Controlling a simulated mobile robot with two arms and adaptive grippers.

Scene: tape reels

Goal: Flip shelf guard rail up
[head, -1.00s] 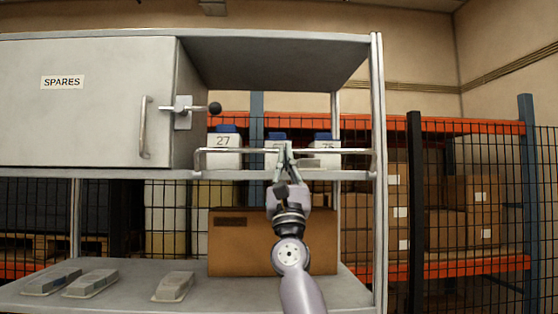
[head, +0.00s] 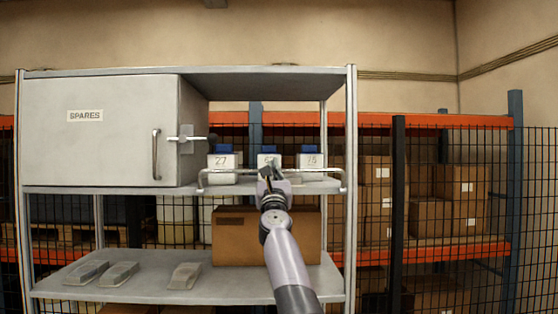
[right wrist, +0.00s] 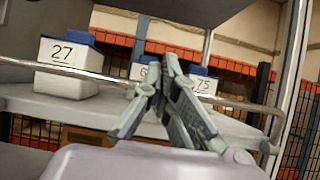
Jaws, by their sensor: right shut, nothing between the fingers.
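The guard rail (head: 225,170) is a thin metal bar with bent ends at the front of the middle shelf (head: 330,187). It stands above the shelf edge, across the front of the numbered white bins. In the right wrist view the rail (right wrist: 235,104) runs behind my fingers and bends down at the right. My right gripper (head: 266,172) is shut and empty at the middle of the rail. Its fingertips (right wrist: 160,75) overlap the rail in the right wrist view; I cannot tell whether they touch it. My left gripper is not in view.
White bins with blue tops, such as bin 27 (head: 222,162), stand behind the rail. A SPARES cabinet (head: 90,145) with a handle is at left. A cardboard box (head: 240,240) and grey parts (head: 120,273) sit on the lower shelf. A mesh fence (head: 460,220) stands behind.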

